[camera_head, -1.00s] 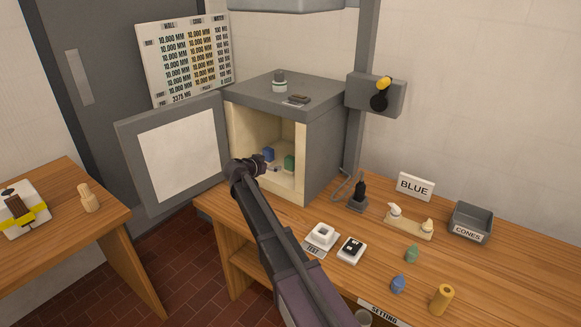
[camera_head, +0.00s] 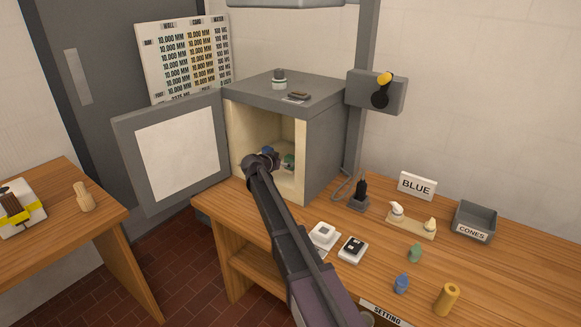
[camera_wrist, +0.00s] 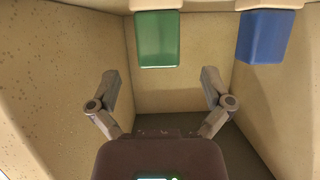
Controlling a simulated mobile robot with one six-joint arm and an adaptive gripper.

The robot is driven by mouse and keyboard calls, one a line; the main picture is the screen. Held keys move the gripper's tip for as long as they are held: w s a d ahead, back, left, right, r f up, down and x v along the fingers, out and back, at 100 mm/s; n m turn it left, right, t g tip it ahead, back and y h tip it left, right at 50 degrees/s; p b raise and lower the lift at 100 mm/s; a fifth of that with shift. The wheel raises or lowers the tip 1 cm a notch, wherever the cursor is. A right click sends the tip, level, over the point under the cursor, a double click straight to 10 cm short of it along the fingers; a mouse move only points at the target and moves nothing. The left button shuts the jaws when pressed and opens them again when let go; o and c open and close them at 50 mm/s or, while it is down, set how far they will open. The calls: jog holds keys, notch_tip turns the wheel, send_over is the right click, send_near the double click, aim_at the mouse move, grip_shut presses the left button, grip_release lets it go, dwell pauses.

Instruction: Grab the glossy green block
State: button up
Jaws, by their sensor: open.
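The green block (camera_head: 289,160) stands inside the open grey cabinet, partly hidden by my arm's end in the head view. In the wrist view the green block (camera_wrist: 157,40) is at top centre, in line with the gap between my fingers. My gripper (camera_wrist: 159,76) is open and empty, its two fingers spread and apart from the block. In the head view the end of my arm is at the cabinet's opening, and the fingertips cannot be made out there.
A blue block (camera_wrist: 264,36) stands beside the green one. The cabinet's pale walls (camera_wrist: 60,70) are close on both sides. Its door (camera_head: 175,150) hangs open to the left. On the bench are a green piece (camera_head: 415,253), a blue piece (camera_head: 401,284) and a grey bin (camera_head: 475,221).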

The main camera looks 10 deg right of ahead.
aim_at(288, 160)
jog(key=shift+b+x, duration=0.95)
jog(key=shift+x, duration=1.65)
jog(key=shift+d+r, duration=0.1)
jog(key=shift+c, duration=0.2)
jog(key=c, duration=1.2)
